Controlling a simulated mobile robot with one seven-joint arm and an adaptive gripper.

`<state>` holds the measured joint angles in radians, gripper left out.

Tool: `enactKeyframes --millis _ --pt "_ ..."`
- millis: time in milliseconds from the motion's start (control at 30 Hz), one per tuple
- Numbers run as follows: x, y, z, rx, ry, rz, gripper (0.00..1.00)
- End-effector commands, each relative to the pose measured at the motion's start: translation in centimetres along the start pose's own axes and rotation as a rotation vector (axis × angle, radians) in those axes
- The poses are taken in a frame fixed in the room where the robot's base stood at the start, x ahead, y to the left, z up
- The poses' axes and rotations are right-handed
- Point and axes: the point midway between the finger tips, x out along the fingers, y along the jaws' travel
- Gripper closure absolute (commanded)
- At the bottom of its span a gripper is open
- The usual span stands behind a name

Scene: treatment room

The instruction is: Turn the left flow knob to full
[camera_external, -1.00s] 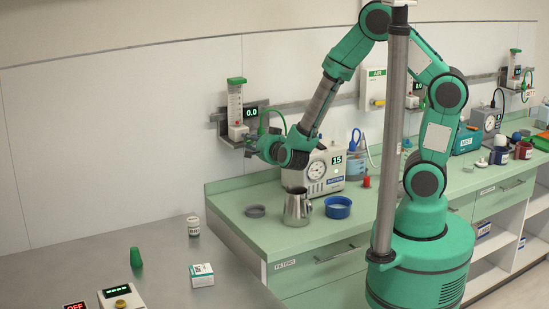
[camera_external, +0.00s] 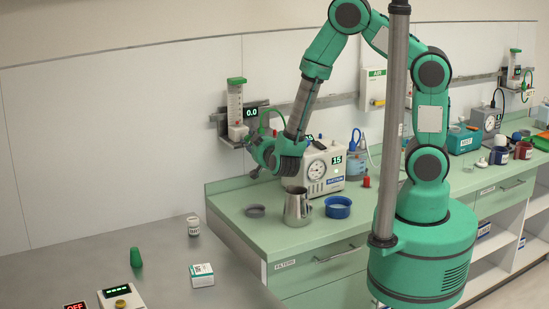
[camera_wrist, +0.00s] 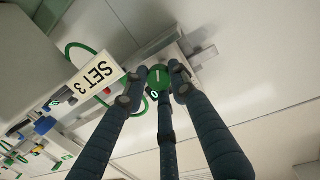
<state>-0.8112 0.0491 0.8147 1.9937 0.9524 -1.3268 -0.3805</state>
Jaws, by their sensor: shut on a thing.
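The left flow meter (camera_external: 235,103), a clear tube with a green cap, hangs on the wall rail. Its display (camera_external: 251,113) reads 0.0. My gripper (camera_external: 256,146) is at the foot of this meter, reaching up and left. In the wrist view the green round knob (camera_wrist: 158,76) carries a white line, with a "0" beside it. The three dark fingers of my gripper (camera_wrist: 157,88) are shut around the knob. In the external view the knob is not clearly visible behind my gripper.
Below my arm stand a grey machine with a dial (camera_external: 326,170), a steel jug (camera_external: 297,207) and a blue dish (camera_external: 338,207) on the green counter (camera_external: 240,222).

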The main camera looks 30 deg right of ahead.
Motion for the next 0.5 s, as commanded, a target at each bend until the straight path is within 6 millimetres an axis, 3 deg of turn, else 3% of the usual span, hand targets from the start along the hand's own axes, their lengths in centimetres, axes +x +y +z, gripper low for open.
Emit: enactKeyframes --millis 500 --pt "-0.18 0.25 0.85 -0.494 0.032 0.041 1.00"
